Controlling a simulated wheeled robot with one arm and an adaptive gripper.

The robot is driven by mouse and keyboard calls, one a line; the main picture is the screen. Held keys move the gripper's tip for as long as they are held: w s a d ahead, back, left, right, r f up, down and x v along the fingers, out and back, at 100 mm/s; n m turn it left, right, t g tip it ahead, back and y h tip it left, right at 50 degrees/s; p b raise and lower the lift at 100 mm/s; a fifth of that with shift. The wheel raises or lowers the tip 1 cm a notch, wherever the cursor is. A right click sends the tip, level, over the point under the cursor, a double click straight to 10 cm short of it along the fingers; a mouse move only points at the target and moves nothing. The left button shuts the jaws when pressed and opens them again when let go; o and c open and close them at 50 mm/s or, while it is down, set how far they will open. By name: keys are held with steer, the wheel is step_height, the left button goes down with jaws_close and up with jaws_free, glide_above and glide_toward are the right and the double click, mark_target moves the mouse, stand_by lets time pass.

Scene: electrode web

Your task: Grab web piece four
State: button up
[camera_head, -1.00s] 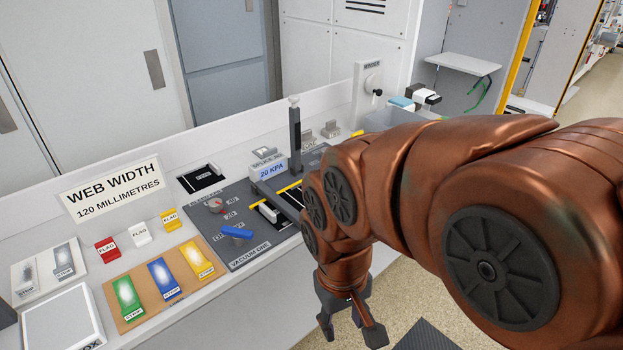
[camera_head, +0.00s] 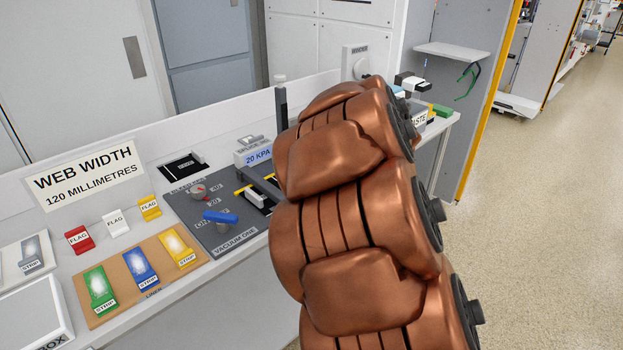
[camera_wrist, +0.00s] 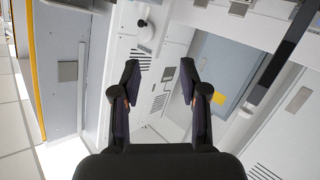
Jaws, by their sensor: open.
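I cannot pick out a piece marked as web piece four in either view. My gripper (camera_wrist: 160,85) shows in the wrist view, with its two dark fingers spread apart and nothing between them. It faces white cabinet panels, not the bench top. In the head view my copper-coloured arm hides the gripper and the right part of the bench. The dark splice plate (camera_head: 222,208) lies on the bench left of my arm, with a blue lever (camera_head: 220,216) and a 20 KPA sign (camera_head: 258,156).
Green, blue and yellow strips (camera_head: 140,268) lie on a brown board. A dark upright post (camera_head: 282,108) rises beside my arm. A WASTE bin (camera_head: 420,118) is at the bench's right end. The floor (camera_head: 530,230) at right is clear.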

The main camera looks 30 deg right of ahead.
steer(key=w+a+f+n+t+y+b, duration=0.1)
steer(key=f+y, duration=0.3)
steer(key=f, duration=0.1)
steer(key=w+a+f+n+t+y+b, duration=0.1)
steer(key=w+a+f+n+y+b, duration=0.1)
steer(key=f+y, duration=0.1)
steer(key=w+a+f+n+t+y+b, duration=0.1)
steer(key=a+f+n+y+b, duration=0.1)
steer(key=f+y, duration=0.2)
steer(key=shift+w+f+y, duration=0.15)
steer(key=shift+w+f, duration=0.05)
steer(key=shift+f, duration=0.5)
steer(key=shift+w+f+y, duration=0.15)
steer(key=shift+f, duration=0.5)
steer(key=shift+x, duration=1.15)
steer(key=x, duration=0.4)
steer(key=shift+w+f, duration=0.25)
steer(key=shift+w, duration=0.5)
steer(key=shift+c, duration=0.2)
jaws_close()
